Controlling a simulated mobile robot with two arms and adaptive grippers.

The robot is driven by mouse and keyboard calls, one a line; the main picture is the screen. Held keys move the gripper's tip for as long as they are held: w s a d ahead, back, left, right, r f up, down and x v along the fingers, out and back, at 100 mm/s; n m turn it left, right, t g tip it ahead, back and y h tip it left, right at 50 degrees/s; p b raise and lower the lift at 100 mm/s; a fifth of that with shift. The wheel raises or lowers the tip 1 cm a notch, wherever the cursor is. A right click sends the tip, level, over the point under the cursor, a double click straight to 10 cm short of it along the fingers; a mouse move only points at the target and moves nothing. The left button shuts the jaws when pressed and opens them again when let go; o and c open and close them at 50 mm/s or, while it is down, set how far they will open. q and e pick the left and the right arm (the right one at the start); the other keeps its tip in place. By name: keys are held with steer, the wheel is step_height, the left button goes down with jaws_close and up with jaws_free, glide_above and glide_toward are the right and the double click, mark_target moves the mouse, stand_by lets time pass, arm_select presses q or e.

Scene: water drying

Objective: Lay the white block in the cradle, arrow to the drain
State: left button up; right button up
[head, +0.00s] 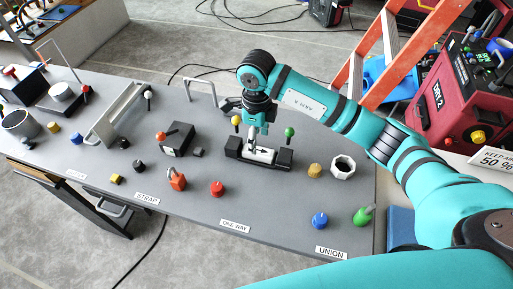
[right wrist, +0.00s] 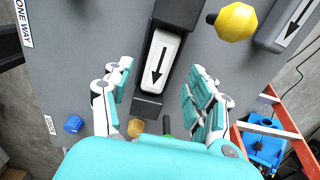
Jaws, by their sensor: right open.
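The white block (right wrist: 157,62), with a black arrow on its top, lies in the slot of the black cradle (right wrist: 147,108). In the right wrist view its arrow points down the picture, toward my wrist. In the head view the block (head: 264,155) sits between the cradle's dark ends (head: 234,154), partly hidden by my gripper. My right gripper (head: 257,128) is above the cradle. In the right wrist view its fingers (right wrist: 160,72) are spread on both sides of the block, with gaps to it. My left gripper is not in view.
A grey plate with a similar arrow (right wrist: 291,27) lies behind the cradle. Yellow (head: 236,120) and green (head: 289,132) balls stand close behind the cradle. A tan knob (head: 315,170) and a white ring nut (head: 343,166) are to its right. Bench space in front is mostly clear.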

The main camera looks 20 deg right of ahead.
step_height(320, 180, up, 7)
steer(key=b, duration=0.1)
stand_by(0.5)
